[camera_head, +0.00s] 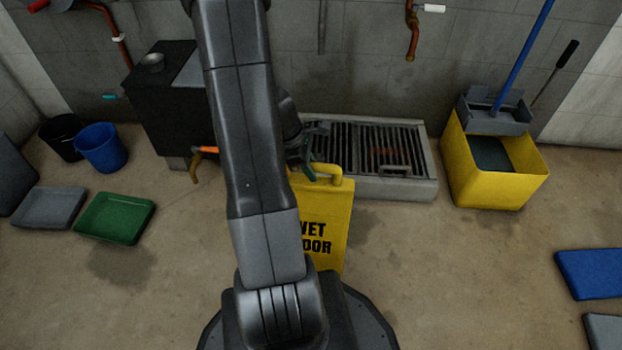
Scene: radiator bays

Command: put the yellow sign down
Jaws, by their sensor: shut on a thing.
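The yellow sign (333,223) stands upright in the middle of the head view, with black lettering that reads in part "WET" and "OOR". Its left side is hidden behind my arm. My gripper (307,165) is at the sign's top, shut on its handle (325,171). My arm hides part of the gripper. The sign's lower edge is hidden behind my arm and base, so I cannot tell whether it touches the floor.
A grated drain (428,190) lies behind the sign. A yellow mop bucket (462,178) stands right, a black tank (165,115) left. Green tray (115,218), grey tray (48,208) and blue bucket (101,148) are at left. A blue mat (590,274) lies right. Floor right of the sign is clear.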

